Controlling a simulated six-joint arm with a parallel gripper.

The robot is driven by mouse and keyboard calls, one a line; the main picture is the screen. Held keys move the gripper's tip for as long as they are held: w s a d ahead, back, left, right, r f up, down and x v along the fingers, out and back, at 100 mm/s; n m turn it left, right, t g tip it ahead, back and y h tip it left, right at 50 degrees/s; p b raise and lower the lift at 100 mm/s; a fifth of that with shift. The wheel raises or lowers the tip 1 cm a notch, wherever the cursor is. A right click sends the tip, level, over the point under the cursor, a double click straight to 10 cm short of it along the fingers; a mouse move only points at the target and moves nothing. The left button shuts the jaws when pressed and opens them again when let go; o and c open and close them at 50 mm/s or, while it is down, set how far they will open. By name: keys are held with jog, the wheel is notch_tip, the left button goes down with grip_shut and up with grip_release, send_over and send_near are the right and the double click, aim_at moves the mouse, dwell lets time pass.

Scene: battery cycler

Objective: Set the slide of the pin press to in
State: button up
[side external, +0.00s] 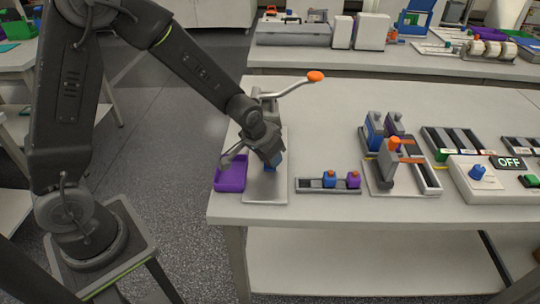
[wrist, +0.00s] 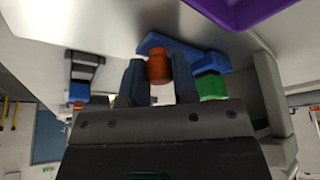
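The pin press appears to be the lever device on the grey base plate (side external: 265,190) at the table's left front. Its long lever ends in an orange grip (side external: 315,76). My gripper (side external: 271,165) is low over this plate, and my wrist hides much of the press. In the wrist view, an orange knob (wrist: 158,66) lies between the two fingers of my gripper (wrist: 158,75). The fingers flank it closely; I cannot tell whether they press on it. A blue part (wrist: 205,60) shows behind the fingers, with a green block (wrist: 211,88) beside the right one. The slide's position is unclear.
A purple tray (side external: 231,176) stands close left of the plate; its edge shows in the wrist view (wrist: 235,10). Right of the plate is a rail (side external: 310,187) with blue and purple blocks. Farther right are a fixture (side external: 385,175) and a box reading OFF (side external: 478,190).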

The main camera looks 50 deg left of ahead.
grip_shut()
jog(key=shift+w+a, duration=1.6)
jog(key=shift+o, duration=2.4)
grip_release()
jog(key=shift+r, duration=0.1)
jog(key=v, duration=1.3)
jog(key=shift+s+r, duration=0.15)
jog(key=shift+r, duration=0.15)
